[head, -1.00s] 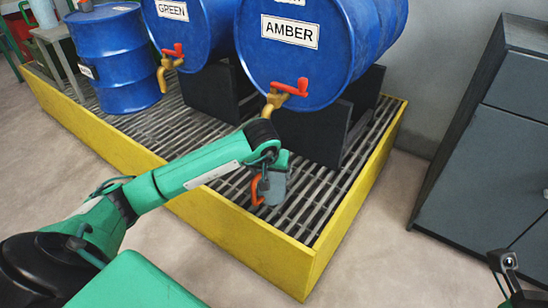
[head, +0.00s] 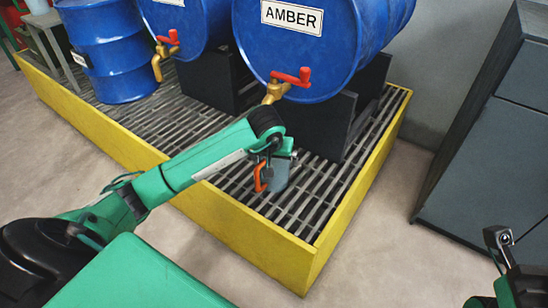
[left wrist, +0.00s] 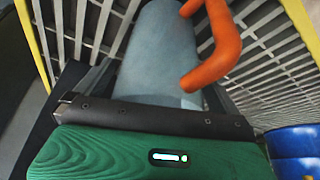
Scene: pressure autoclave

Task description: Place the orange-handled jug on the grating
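The jug (head: 279,177) has a grey body and an orange handle (head: 262,177). In the head view it hangs below the end of my left arm, in front of the AMBER drum and over the grating (head: 330,181). I cannot tell whether its base touches the bars. My left gripper (head: 277,160) is shut on the jug's body. In the left wrist view the grey body (left wrist: 160,50) sits between the dark fingers, with the handle (left wrist: 218,45) to its right and grating bars behind. Part of my right arm shows at the lower right; its fingers are not clear.
The AMBER drum (head: 300,60), with a red-handled brass tap (head: 285,84), lies on a black cradle (head: 318,125) close behind the jug. A yellow rim (head: 345,215) borders the grating. A grey cabinet (head: 480,160) stands at right. The grating's front right corner is clear.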

